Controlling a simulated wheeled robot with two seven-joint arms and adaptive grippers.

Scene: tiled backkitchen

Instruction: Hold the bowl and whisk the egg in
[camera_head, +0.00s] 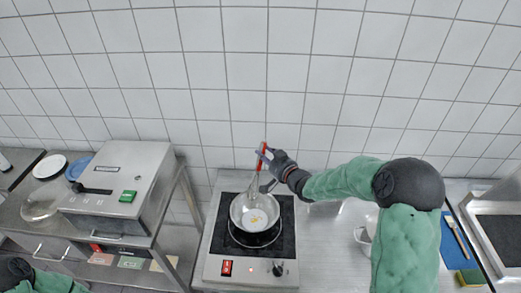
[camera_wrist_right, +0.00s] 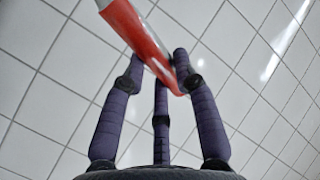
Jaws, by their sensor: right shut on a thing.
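A metal bowl (camera_head: 235,213) stands on the black cooktop, with a yellow egg (camera_head: 254,219) in it. My right gripper (camera_head: 266,158) is shut on the red handle of a whisk (camera_head: 253,187), above and behind the bowl. The whisk points down, its wire end at the back of the bowl; whether it touches the egg is unclear. In the right wrist view the red whisk handle (camera_wrist_right: 139,38) lies between the purple fingers (camera_wrist_right: 165,75). Of my left arm only a green part shows at the bottom left; its gripper is out of view.
The cooktop (camera_head: 283,226) has a red switch (camera_head: 227,267) at its front. A steel appliance (camera_head: 130,180) stands to the left, near white (camera_head: 49,167) and blue (camera_head: 79,168) plates. A metal pot (camera_head: 363,234) stands to the right, partly behind my arm. The tiled wall is behind.

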